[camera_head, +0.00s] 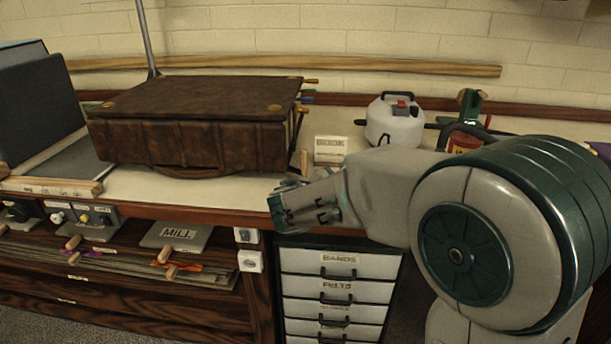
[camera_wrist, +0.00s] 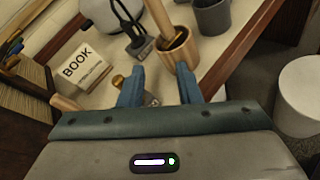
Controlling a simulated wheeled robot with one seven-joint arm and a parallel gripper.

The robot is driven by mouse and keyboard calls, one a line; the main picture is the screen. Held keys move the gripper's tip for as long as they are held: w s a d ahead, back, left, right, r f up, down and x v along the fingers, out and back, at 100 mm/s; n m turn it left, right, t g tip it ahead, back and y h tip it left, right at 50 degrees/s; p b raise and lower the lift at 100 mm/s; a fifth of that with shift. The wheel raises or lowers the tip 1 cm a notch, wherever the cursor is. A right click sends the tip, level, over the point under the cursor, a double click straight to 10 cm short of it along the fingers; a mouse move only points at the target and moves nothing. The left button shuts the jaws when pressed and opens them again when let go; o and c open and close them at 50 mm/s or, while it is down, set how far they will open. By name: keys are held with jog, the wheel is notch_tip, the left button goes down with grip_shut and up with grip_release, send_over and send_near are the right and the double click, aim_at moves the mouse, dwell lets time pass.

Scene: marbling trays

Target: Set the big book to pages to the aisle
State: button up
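The big book (camera_head: 200,125) is a thick brown leather volume with brass corner studs. It lies flat on the counter in the head view, with its ribbed spine toward the front edge. A little of its page side shows at the right end, and pages (camera_wrist: 18,95) show at the left of the wrist view. A small white card (camera_head: 329,148) stands to its right and reads "BOOK" in the wrist view (camera_wrist: 82,66). My gripper (camera_head: 282,207) is at the counter's front edge, right of and in front of the book. Its blue fingers (camera_wrist: 160,88) are apart, with nothing visibly held.
A white jug (camera_head: 393,124) and a red-and-green tool (camera_head: 466,137) stand further right. A wooden cup (camera_wrist: 175,49) with a stick and a grey cup (camera_wrist: 212,17) show beyond the fingers. Dark panels (camera_head: 38,100) stand left of the book. Drawers (camera_head: 338,285) lie below the counter.

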aim_at(303, 161)
jog(key=w+a+f+n+t+y+b, duration=0.1)
jog(key=a+n+t, duration=0.1)
jog(key=a, duration=0.3)
jog(key=w+a+f+n+t+y+b, duration=0.1)
jog(key=w+a+n+t, duration=0.1)
jog(key=a+n, duration=0.2)
jog(key=w+a+f+n+t+y+b, duration=0.1)
jog(key=w+a+n+y, duration=0.1)
jog(key=a, duration=0.4)
jog(key=shift+f+n+t+b, duration=0.4)
jog(key=shift+n, duration=0.1)
jog(key=shift+w+a+y, duration=0.25)
jog(key=shift+w+y, duration=0.05)
jog(key=b+x, duration=0.1)
jog(key=x, duration=1.2)
jog(key=shift+w+d+r, duration=0.15)
jog(key=shift+d, duration=0.05)
grip_shut()
